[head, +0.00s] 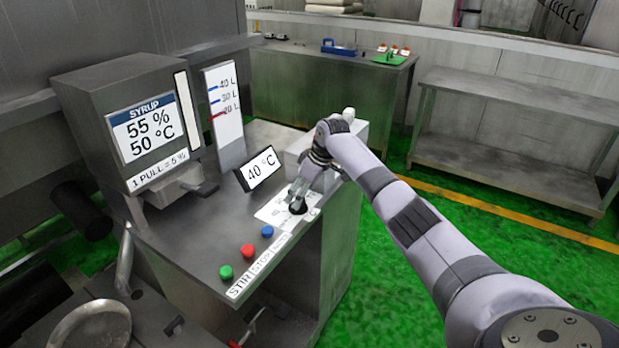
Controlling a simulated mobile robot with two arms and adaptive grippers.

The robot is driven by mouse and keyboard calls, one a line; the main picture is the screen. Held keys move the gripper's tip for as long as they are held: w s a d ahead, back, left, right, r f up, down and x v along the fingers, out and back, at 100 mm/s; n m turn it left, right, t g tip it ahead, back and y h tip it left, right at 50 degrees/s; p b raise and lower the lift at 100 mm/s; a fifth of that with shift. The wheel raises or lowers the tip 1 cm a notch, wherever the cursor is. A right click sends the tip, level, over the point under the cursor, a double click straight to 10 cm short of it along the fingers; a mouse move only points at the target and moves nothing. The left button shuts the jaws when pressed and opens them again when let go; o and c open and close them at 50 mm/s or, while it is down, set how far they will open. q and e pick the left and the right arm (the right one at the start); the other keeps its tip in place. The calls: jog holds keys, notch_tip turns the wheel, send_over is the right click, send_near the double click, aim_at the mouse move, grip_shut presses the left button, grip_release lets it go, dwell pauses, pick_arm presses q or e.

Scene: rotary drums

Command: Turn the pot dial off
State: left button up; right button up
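The pot dial appears as a dark round knob (298,207) on a white label plate (272,214) on top of the metal control cabinet. My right gripper (298,200) points down at the dial, with its fingers at or around it. The fingers partly hide the dial, so its setting cannot be read. I cannot tell whether the fingers are closed on it. A small display (261,169) behind the plate reads 40 °C. My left gripper is not in view.
Green (226,272), red (248,250) and blue (267,231) buttons line the cabinet's front edge by a STIR label. A syrup dispenser (130,130) and level gauge (224,110) stand at the left. Metal tables (510,100) stand behind; green floor is open at right.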

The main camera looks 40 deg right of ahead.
jog(key=v, duration=0.8)
jog(key=shift+s, duration=0.15)
